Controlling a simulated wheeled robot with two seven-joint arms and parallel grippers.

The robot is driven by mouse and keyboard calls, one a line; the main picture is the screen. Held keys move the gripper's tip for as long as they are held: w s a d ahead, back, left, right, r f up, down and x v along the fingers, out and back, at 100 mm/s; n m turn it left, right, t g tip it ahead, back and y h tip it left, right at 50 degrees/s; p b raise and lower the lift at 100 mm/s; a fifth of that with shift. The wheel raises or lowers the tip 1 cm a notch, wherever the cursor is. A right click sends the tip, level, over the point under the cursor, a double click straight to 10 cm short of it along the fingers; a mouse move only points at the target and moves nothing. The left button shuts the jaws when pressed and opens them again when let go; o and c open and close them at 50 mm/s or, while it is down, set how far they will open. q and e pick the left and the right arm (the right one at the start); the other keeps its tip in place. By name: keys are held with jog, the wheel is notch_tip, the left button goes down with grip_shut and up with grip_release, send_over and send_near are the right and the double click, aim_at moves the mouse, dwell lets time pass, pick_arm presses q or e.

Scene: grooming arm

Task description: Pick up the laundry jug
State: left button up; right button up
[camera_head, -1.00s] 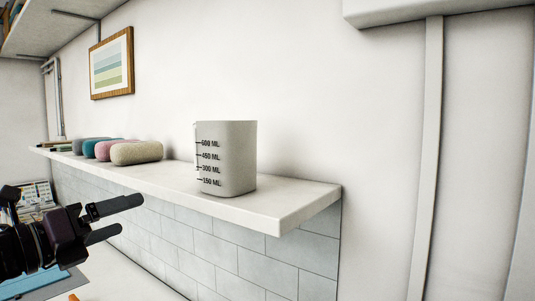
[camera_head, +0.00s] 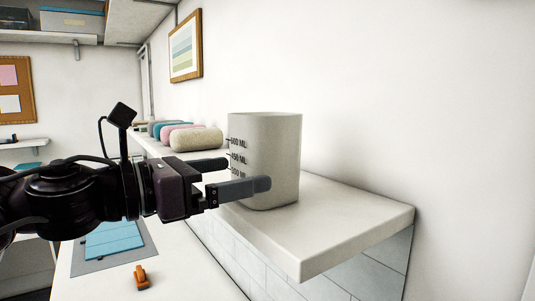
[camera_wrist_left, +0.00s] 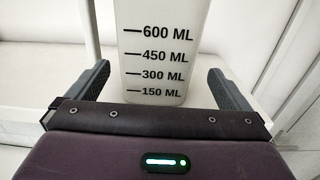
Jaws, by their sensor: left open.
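The laundry jug (camera_head: 272,150), a white-grey cup with black millilitre marks, stands upright on a white shelf (camera_head: 345,225) near its front end. My left gripper (camera_head: 238,176) comes in from the left, open, with its fingers pointing at the jug. In the head view one finger overlaps the jug's lower front. In the left wrist view the jug (camera_wrist_left: 160,45) is centred ahead, with the two fingers spread on either side of it. I cannot tell whether a finger touches it. The right gripper is not in view.
Several rolled towels (camera_head: 196,139) lie on the shelf behind the jug. The wall runs close along the shelf's right side. Below are a blue item on a grey mat (camera_head: 114,241) and a small orange object (camera_head: 141,277). The shelf's near end is clear.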

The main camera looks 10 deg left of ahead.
aim_at(266, 164)
pick_arm(q)
jog(key=p+x, duration=0.1)
jog(key=x, duration=0.1)
jog(key=p+x, duration=0.1)
jog(key=x, duration=0.1)
jog(key=p+x, duration=0.2)
jog(key=shift+w+r, duration=0.25)
jog(key=shift+w, duration=0.05)
jog(key=shift+w+d+f, duration=0.1)
jog(key=shift+w, duration=0.05)
jog(key=c, duration=0.9)
jog(key=shift+c, duration=0.3)
